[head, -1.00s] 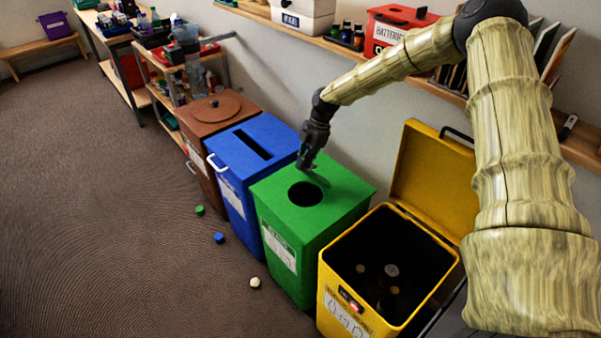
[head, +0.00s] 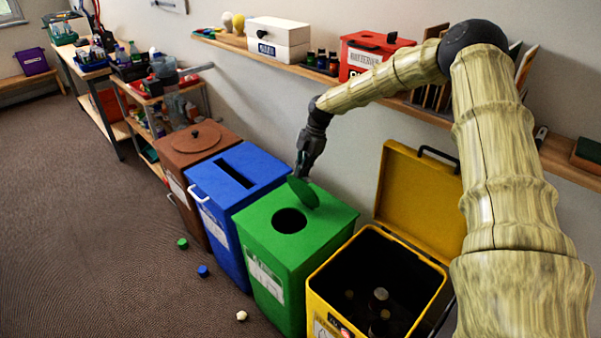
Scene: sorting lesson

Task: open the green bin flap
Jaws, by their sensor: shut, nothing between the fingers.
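The green bin (head: 268,263) stands between the blue bin and the yellow bin. Its round hole (head: 289,221) in the top is uncovered and dark inside. The round green flap (head: 303,193) is tilted up at the hole's back edge. My gripper (head: 302,174) is shut and empty, right behind the raised flap with its tips at the flap's upper edge. I cannot tell whether they touch. The fingertips are partly hidden by the flap.
The blue bin (head: 224,208) with a slot is to the left, the brown bin (head: 197,146) beyond it. The yellow bin (head: 330,279), its lid open, is to the right. A wall shelf (head: 395,103) runs behind. Small caps, one of them a green cap (head: 182,243), lie on the floor.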

